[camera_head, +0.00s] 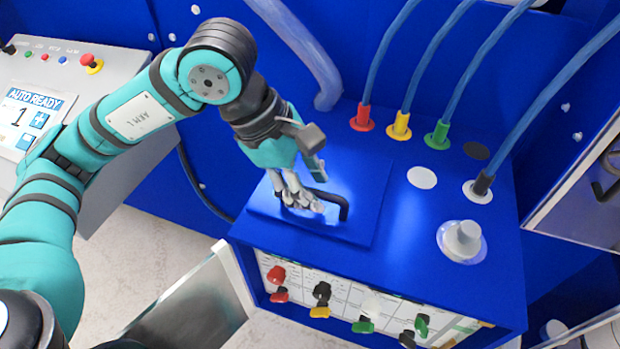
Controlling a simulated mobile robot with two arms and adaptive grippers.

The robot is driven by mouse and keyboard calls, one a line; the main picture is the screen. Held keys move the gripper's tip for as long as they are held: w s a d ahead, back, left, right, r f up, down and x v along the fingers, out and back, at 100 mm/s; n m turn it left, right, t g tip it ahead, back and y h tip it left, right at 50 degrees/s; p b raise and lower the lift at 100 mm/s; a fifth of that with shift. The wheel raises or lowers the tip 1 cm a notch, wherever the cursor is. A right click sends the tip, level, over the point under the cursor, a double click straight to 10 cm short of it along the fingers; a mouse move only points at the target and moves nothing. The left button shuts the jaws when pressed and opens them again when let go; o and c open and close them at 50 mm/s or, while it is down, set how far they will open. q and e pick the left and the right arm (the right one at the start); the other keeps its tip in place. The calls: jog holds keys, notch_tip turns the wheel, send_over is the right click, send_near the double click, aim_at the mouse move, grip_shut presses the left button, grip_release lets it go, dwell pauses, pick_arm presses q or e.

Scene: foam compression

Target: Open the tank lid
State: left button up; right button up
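The tank lid (372,213) is a flat blue square plate on top of the blue tank cabinet (412,262). It looks flat on the top, with no visible gap under it. A black bar handle (343,208) stands on the lid. My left gripper (306,198) reaches down from the upper left over the lid. Its grey fingers are at the handle and overlap its left part. The fingers hide that part, so I cannot tell whether they grip it or only rest beside it. My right gripper is not in view.
Blue hoses with red (363,118), yellow (399,125), green (437,136) and grey fittings rise behind the lid. A grey-white knob (462,241) stands to its right. Coloured valves line the cabinet front. A control panel (85,85) is at the left.

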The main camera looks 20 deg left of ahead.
pick_arm(q)
jog(key=shift+c, duration=0.4)
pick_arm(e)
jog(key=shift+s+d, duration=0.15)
pick_arm(q)
grip_shut()
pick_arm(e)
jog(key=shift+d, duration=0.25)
pick_arm(q)
jog(key=shift+r, duration=0.1)
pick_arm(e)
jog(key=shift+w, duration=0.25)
